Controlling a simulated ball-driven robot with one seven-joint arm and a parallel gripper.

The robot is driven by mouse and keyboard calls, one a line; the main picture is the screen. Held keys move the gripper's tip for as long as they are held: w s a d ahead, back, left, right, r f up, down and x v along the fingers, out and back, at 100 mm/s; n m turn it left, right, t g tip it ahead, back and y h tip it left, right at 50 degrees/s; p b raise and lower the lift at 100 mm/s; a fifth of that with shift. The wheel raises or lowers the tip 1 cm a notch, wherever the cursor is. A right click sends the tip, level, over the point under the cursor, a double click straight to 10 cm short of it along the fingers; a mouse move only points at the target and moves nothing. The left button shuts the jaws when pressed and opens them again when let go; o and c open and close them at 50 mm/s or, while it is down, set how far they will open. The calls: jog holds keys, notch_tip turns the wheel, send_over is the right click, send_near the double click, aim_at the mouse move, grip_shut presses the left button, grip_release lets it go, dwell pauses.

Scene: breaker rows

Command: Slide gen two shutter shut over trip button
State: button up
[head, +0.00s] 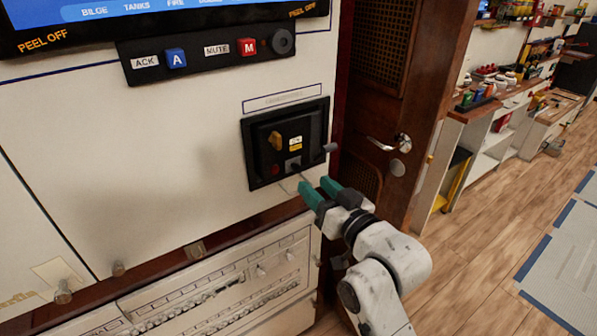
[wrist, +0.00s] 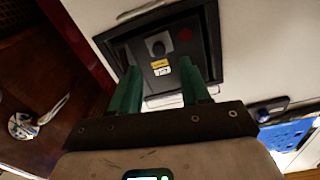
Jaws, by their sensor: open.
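A black breaker panel (head: 258,128) is set in the white wall. It carries an orange-yellow handle (head: 276,140), a yellow label (head: 295,147) and a small grey piece (head: 293,163), which may be the shutter. A red button (head: 275,169) is uncovered at the panel's lower left; it also shows in the wrist view (wrist: 185,35). Labels are too small to read, so I cannot tell which unit is gen two. My gripper (head: 316,185) is open, its teal fingers below the panel's lower right.
A grey knob (head: 330,148) juts out at the panel's right edge. A wooden door with a lever handle (head: 384,143) stands close to the right. A wooden ledge (head: 150,268) runs below the panel, above a drawn-on cabinet front (head: 225,295). Floor is free farther right.

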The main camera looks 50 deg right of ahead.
aim_at(299, 170)
jog(key=x, duration=0.6)
jog(key=shift+w+d+p, duration=0.1)
jog(key=shift+w+p, duration=0.15)
jog(key=shift+p, duration=0.1)
jog(key=shift+c, duration=0.4)
grip_shut()
